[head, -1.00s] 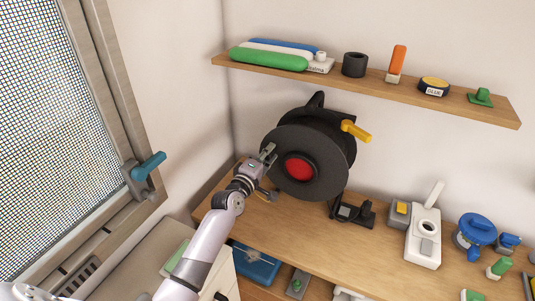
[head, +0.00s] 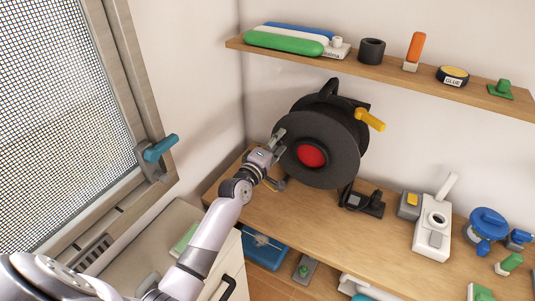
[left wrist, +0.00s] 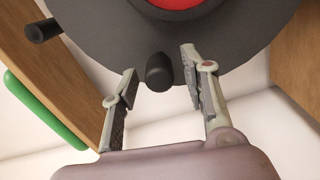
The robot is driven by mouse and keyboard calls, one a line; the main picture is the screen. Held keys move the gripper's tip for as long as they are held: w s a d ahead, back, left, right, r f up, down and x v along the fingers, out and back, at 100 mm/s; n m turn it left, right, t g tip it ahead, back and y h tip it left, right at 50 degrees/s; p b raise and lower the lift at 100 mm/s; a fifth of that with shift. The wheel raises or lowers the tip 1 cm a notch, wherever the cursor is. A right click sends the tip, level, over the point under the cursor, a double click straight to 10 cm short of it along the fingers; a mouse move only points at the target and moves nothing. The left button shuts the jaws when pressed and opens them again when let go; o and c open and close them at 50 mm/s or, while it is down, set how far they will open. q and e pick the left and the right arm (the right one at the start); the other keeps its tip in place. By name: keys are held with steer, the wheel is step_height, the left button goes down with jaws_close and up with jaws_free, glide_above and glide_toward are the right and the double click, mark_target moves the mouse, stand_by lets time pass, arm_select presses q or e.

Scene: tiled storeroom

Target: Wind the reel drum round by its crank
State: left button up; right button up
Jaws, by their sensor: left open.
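The reel drum (head: 335,169) is a large black disc with a red hub (head: 312,154), standing on the wooden bench. A yellow handle (head: 370,119) sticks out at its upper right. My left gripper (head: 279,139) is at the drum's left edge, fingers open. In the left wrist view a black knob (left wrist: 158,72) on the drum face (left wrist: 110,50) lies between my open fingers (left wrist: 157,82), with gaps on both sides. A second black peg (left wrist: 43,31) shows near the rim there. I cannot tell which of these is the crank. My right gripper is out of view.
The bench (head: 285,215) carries a black stand part (head: 362,200), a white device (head: 432,230) and blue valves (head: 487,222) to the right. A window with a teal handle (head: 160,148) is at left.

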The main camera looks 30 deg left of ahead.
arm_select(q)
steer(key=s, duration=1)
steer(key=shift+s+a, duration=0.2)
steer(key=shift+s, duration=0.05)
